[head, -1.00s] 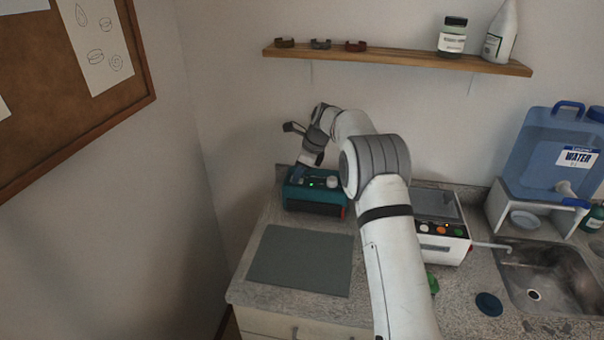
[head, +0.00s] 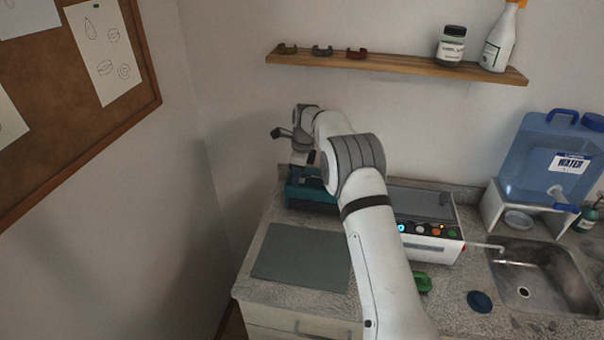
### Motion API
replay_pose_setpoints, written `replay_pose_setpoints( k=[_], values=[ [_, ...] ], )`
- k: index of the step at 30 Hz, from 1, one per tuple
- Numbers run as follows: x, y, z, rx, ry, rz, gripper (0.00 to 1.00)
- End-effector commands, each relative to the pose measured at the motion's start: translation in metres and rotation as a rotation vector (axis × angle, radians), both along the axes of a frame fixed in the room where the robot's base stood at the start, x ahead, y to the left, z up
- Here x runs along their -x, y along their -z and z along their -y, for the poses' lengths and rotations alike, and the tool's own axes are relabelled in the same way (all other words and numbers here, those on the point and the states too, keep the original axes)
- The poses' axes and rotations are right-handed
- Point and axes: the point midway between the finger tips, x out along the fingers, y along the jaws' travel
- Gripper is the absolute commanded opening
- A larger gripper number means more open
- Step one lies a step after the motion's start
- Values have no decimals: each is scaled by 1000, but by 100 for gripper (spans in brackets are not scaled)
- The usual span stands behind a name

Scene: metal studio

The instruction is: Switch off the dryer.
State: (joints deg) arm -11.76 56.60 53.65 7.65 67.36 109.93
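A teal box-shaped device (head: 312,196) stands on the counter by the back wall, its top and right side largely covered by my arm. A white machine (head: 425,225) with a grey lid and a row of coloured buttons stands to its right; one button glows blue. Neither carries a label I can read, so I cannot tell for certain which is the dryer. My gripper (head: 303,160) is over the back of the teal device, pointing down. Its fingertips are small and partly hidden, so I cannot see whether they are open or whether they touch the device.
A grey mat (head: 302,258) lies bare on the counter in front of the teal device. A green object (head: 422,282) and a dark blue disc (head: 480,301) lie in front of the white machine. A sink (head: 545,275) and water jug (head: 550,160) are at right; a wooden shelf (head: 400,66) hangs above.

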Motion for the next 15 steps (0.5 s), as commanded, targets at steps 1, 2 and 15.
replay_pose_setpoints(
  k=[1, 2, 15],
  values=[
    [0, 0, 0, 0, 0, 1, 33],
    [0, 0, 0, -1, 0, 1, 36],
    [-2, -9, 1, -1, 1, 8, 44]
  ],
)
